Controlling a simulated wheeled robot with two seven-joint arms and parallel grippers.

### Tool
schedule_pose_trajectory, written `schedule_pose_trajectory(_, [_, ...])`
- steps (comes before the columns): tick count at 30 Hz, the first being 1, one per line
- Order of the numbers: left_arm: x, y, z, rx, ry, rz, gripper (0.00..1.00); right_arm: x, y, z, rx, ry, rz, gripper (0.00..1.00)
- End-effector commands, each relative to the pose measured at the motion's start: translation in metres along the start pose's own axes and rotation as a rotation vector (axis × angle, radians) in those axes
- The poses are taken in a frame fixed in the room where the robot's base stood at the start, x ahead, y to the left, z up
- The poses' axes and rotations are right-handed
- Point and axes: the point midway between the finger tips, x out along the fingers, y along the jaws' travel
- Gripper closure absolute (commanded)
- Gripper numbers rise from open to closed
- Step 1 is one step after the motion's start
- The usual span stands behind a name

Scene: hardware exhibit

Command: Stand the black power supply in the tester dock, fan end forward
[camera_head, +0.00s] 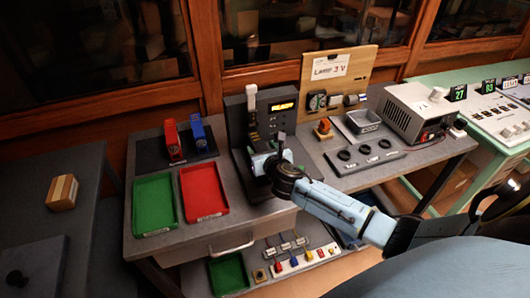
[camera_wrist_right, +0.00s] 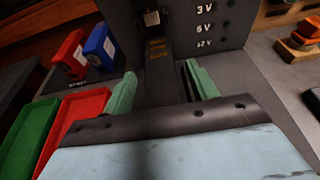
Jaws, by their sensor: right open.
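The tester (camera_head: 282,107), a dark upright panel with a lit amber display, stands at the middle of the bench. Its dock is at its foot, mostly hidden by my right gripper (camera_head: 266,164). In the right wrist view my right gripper (camera_wrist_right: 160,88) is open, its two green fingers apart and pointing at the tester panel (camera_wrist_right: 205,25). A dark block (camera_wrist_right: 163,88), which looks like the black power supply, stands between the fingers against the tester. I cannot tell whether the fingers touch it or which way its fan end faces. My left gripper is not in view.
Red (camera_head: 174,141) and blue (camera_head: 198,133) units stand on a dark mat at the left. Green (camera_head: 154,203) and red (camera_head: 204,190) trays lie in front.

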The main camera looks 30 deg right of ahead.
Motion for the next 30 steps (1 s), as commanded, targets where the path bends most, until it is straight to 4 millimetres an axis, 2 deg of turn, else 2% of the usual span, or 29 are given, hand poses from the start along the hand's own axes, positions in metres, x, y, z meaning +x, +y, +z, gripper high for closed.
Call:
schedule_pose_trajectory(5, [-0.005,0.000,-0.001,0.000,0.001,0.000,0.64,-0.017,0.000,0.002,-0.001,0.001,0.001,0.42])
schedule_pose_trajectory(15, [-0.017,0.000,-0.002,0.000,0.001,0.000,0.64,-0.084,0.000,0.002,-0.001,0.002,0.002,0.42])
schedule_pose_trajectory(19, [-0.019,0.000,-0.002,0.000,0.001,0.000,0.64,-0.104,0.000,0.001,0.000,0.001,0.001,0.42])
schedule_pose_trajectory(24, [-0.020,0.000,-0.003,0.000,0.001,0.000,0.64,-0.118,0.000,0.002,0.000,-0.001,0.000,0.42])
schedule_pose_trajectory(30, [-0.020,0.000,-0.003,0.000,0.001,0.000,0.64,-0.121,0.000,0.002,0.000,-0.001,-0.001,0.42])
